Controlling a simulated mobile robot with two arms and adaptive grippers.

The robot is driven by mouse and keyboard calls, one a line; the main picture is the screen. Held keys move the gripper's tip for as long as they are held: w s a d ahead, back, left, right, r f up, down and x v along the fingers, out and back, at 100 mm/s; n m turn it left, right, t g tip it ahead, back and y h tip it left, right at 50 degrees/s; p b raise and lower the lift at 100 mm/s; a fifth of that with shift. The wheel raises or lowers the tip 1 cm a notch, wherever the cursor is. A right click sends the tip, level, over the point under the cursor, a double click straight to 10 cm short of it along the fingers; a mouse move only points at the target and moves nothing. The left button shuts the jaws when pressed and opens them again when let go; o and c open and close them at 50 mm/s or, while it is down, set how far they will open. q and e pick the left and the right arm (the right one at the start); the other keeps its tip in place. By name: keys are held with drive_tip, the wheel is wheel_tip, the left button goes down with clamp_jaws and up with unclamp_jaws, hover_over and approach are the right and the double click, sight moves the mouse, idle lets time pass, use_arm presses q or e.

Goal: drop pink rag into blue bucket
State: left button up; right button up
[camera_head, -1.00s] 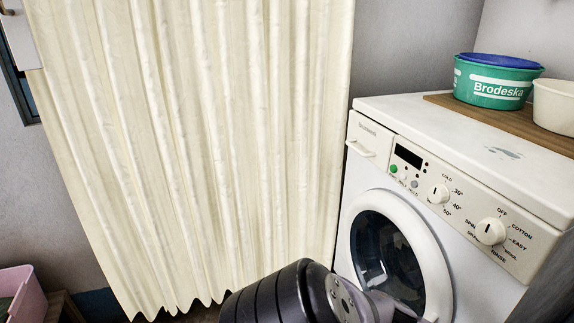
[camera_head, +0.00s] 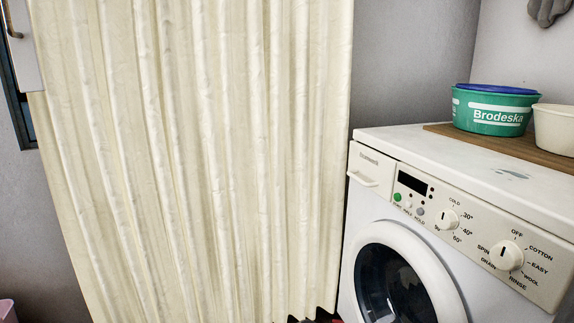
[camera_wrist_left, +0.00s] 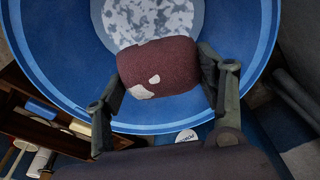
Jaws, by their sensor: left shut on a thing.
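In the left wrist view, my left gripper (camera_wrist_left: 167,80) is shut on a dark, dull reddish-pink rag (camera_wrist_left: 160,64) with small white patches, bunched between the two fingers. Behind the rag is a round blue bucket (camera_wrist_left: 70,62), its open top facing the camera. A mottled grey-and-white patch (camera_wrist_left: 155,18) shows inside it. The rag overlaps the bucket's opening in this view; the height between them I cannot tell. The head view shows neither the rag, this bucket nor either gripper.
A white washing machine (camera_head: 375,222) stands at right in the head view, a green tub (camera_head: 496,116) and a cream bowl (camera_head: 555,130) on a board on top. A cream curtain (camera_head: 190,150) hangs beside it. A brown shelf box (camera_wrist_left: 40,125) lies beside the bucket.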

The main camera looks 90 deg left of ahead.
use_arm(q)
drive_tip(key=o, duration=1.1)
drive_tip(key=shift+o, duration=0.2)
drive_tip(key=shift+r, duration=0.1)
wheel_tip(320, 180, up, 12)
drive_tip(key=s, duration=0.1)
drive_tip(key=shift+s+a, duration=0.3)
drive_tip(key=shift+s, duration=0.05)
drive_tip(key=shift+d, duration=0.1)
